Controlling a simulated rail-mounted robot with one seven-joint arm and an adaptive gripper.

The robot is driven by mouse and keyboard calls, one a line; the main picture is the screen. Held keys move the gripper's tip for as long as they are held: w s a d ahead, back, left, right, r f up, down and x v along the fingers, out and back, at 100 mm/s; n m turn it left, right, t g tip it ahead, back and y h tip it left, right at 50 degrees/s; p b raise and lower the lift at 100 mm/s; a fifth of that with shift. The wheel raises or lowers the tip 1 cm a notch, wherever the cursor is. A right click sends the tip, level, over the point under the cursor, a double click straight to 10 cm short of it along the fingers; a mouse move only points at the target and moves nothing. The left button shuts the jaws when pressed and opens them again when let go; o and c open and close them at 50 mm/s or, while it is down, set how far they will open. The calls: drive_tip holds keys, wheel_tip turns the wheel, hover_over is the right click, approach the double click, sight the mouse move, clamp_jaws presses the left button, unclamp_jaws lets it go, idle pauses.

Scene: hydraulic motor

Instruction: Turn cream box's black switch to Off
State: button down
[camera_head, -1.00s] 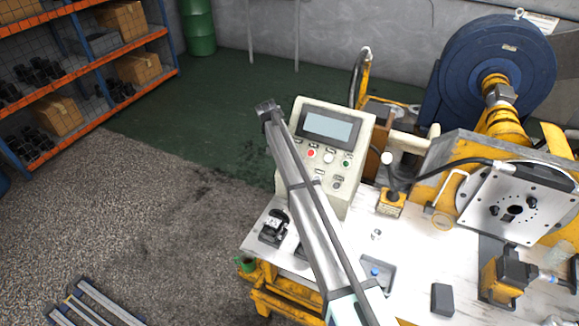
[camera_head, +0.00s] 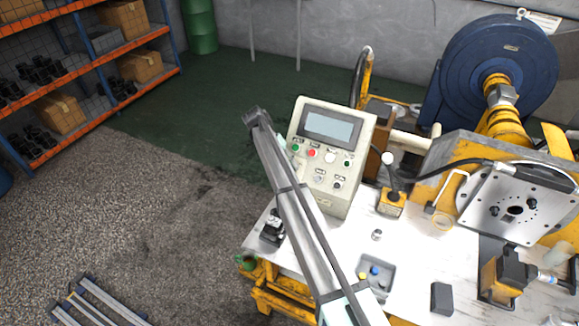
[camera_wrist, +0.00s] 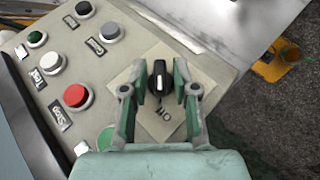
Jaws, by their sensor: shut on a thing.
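The cream box (camera_head: 343,135) stands on the white bench in the head view, with a screen and several buttons. Its panel (camera_wrist: 110,65) fills much of the wrist view. My gripper (camera_wrist: 160,82) is shut on the black switch, with one green-grey finger on each side.
Red (camera_wrist: 75,95), white, grey and black buttons lie left of my fingers in the wrist view. A yellow-based lever (camera_head: 391,203) and a small grey tray (camera_head: 378,268) are on the bench right of my arm. Open floor lies left of the bench.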

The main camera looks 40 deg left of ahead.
drive_tip(key=c, duration=1.2)
unclamp_jaws()
drive_tip(key=shift+y, duration=0.3)
